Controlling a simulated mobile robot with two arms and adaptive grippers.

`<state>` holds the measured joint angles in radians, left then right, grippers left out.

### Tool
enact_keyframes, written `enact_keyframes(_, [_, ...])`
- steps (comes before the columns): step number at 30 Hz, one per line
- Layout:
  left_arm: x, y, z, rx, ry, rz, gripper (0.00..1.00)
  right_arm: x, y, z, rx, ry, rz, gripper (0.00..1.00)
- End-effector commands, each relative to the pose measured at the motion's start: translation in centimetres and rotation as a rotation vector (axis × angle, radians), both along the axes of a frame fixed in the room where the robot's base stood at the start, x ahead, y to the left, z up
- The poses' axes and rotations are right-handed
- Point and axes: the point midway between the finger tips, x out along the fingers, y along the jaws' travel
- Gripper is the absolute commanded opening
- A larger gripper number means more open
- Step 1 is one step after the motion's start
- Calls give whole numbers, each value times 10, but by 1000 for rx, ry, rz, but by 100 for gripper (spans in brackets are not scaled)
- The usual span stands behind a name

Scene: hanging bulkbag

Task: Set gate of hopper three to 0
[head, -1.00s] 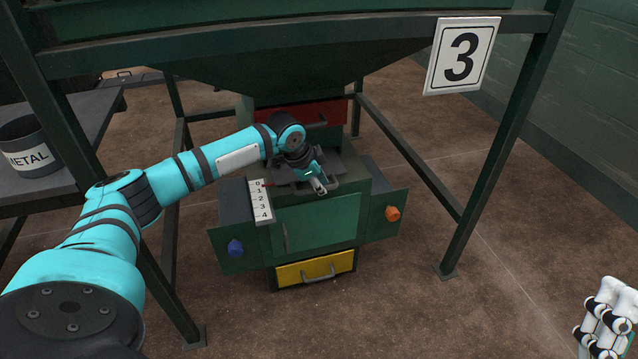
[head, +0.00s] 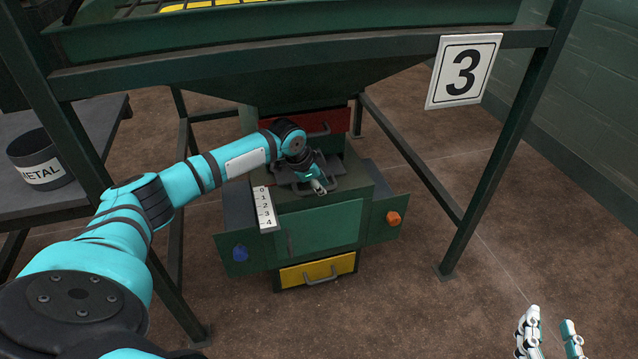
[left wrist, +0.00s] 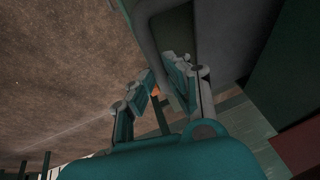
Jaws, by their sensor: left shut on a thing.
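Hopper three (head: 300,85) stands ahead, marked by a "3" sign (head: 464,71). Below it is a green box with a white scale (head: 264,210) running from 0 at the back to 4 at the front. The dark gate plate (head: 352,170) lies on the box top, near the scale's 0 end; its exact reading is unclear. My left gripper (head: 320,187) is at the plate's front, shut on the grey gate handle, which also shows between the fingers in the left wrist view (left wrist: 160,45). My right gripper (head: 550,338) is open and empty at the lower right.
A red panel (head: 325,123) is behind. A "METAL" bin (head: 40,160) stands on the left table. Frame legs flank the hopper; the right floor is clear.

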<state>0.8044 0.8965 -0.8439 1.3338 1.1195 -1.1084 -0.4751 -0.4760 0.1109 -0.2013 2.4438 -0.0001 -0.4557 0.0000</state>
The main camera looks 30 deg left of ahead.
Motion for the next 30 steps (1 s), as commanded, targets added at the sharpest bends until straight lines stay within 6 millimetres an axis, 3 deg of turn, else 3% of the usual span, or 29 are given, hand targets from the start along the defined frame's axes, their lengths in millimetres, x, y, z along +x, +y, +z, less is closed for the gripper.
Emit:
enact_keyframes(4, [3, 5, 3, 7, -13, 7, 0, 0, 0, 0, 0, -2, 0, 40])
enact_keyframes(5, [3, 5, 3, 8, -14, 7, 15, 0, 0, 0, 0, -2, 0, 40])
enact_keyframes(10, [3, 5, 3, 7, -10, 7, 36, 0, 0, 0, 1, -3, 0, 40])
enact_keyframes(20, [0, 4, 6, 5, -8, 4, 36, 0, 0, 1, 1, -4, 1, 40])
enact_keyframes(30, [-25, 12, 63, 7, -11, 4, 36, 0, 0, 1, 1, -4, 1, 40])
